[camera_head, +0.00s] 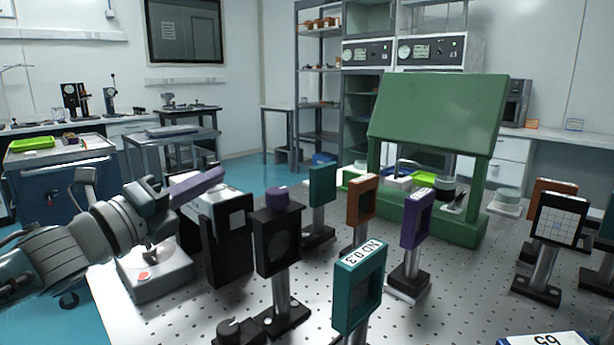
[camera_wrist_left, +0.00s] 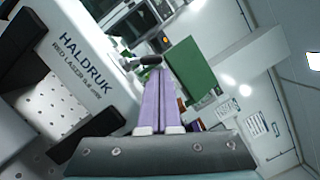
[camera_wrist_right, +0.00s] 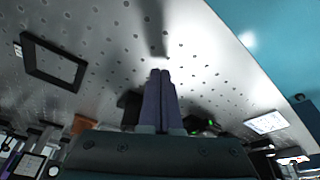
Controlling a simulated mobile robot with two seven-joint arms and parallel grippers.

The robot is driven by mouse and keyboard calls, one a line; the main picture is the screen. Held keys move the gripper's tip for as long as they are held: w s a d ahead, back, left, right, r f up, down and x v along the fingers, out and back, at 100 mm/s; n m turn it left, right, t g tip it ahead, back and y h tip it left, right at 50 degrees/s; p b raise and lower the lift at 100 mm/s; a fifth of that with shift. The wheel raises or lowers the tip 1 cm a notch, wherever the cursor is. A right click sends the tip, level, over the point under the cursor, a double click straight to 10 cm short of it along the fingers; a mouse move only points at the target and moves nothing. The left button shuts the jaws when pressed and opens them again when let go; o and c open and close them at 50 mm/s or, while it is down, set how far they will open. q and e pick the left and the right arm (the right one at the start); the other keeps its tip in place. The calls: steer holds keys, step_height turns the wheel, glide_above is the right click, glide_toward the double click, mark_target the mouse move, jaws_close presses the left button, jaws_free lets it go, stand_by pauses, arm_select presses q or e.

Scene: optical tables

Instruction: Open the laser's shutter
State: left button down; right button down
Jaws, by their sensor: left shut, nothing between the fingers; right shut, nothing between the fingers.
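The laser (camera_head: 215,228) is a box with a black front end and a pale label, on the optical table at the left. In the left wrist view its white side (camera_wrist_left: 85,75) reads "HALDRUK RED LASER". A small lever with a dark knob (camera_wrist_left: 150,60) shows at the laser's top edge, by the fingertips; I cannot tell if they touch it. My left gripper (camera_head: 222,174) has its purple fingers shut and empty, just above the laser; it also shows in the left wrist view (camera_wrist_left: 158,72). My right gripper (camera_wrist_right: 160,73) is shut and empty over the perforated tabletop, outside the head view.
A black mount with a purple knob (camera_head: 277,198) stands right of the laser. A teal ND03 frame (camera_head: 345,300), an orange frame (camera_head: 361,188) and a purple frame (camera_head: 408,218) stand on posts. A box with a red button (camera_head: 160,280) is left. A green enclosure (camera_head: 437,110) stands behind.

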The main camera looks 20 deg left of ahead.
arm_select(q)
steer(key=shift+r, duration=0.1)
arm_select(e)
steer(key=shift+r, duration=0.1)
arm_select(q)
steer(key=shift+n+p, duration=0.35)
steer(key=shift+n, duration=0.05)
arm_select(e)
steer(key=shift+r, duration=0.25)
